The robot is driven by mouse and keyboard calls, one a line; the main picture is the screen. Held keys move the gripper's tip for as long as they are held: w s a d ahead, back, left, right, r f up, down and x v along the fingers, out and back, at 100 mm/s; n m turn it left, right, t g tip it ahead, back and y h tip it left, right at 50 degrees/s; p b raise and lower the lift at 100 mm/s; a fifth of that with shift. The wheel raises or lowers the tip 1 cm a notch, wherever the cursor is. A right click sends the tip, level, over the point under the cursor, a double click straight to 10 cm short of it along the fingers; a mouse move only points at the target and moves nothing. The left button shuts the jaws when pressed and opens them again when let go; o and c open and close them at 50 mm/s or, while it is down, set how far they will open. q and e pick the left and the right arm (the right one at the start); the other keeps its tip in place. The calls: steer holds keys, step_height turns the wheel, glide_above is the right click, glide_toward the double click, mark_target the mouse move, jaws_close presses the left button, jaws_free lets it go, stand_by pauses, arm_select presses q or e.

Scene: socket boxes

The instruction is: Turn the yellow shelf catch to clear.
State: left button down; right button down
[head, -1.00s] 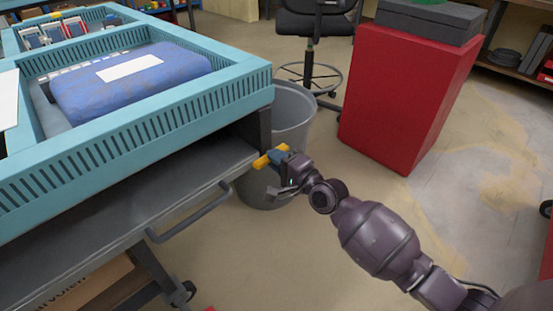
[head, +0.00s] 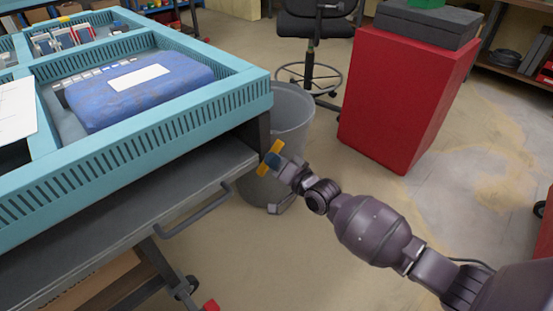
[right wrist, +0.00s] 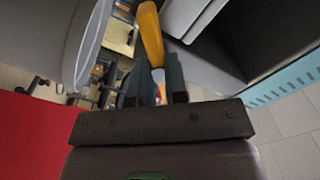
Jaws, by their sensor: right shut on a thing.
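The yellow shelf catch (head: 277,147) is at the near right corner of the cart, by the end of the grey shelf. In the head view it stands steeply tilted, its upper end leaning right. My right gripper (head: 271,160) is shut on its middle, and yellow ends show above and below the fingers. In the right wrist view the catch (right wrist: 150,35) runs up from between the two fingers of my right gripper (right wrist: 155,77). The catch's mount is hidden. My left gripper is not in view.
The grey shelf (head: 110,226) with its bar handle (head: 195,213) lies under the teal slotted tray (head: 130,147), which holds a blue package (head: 150,95). A grey bin (head: 292,118) stands close behind the gripper. A red pedestal (head: 400,95) and a black chair (head: 314,25) stand farther back.

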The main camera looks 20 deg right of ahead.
arm_select(q)
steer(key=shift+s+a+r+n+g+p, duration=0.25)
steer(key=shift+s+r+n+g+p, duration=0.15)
steer(key=shift+p, duration=1.2)
arm_select(e)
steer(key=shift+n, duration=5)
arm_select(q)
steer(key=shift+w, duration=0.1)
arm_select(e)
steer(key=c, duration=1.1)
jaws_free()
steer(key=shift+c, duration=0.2)
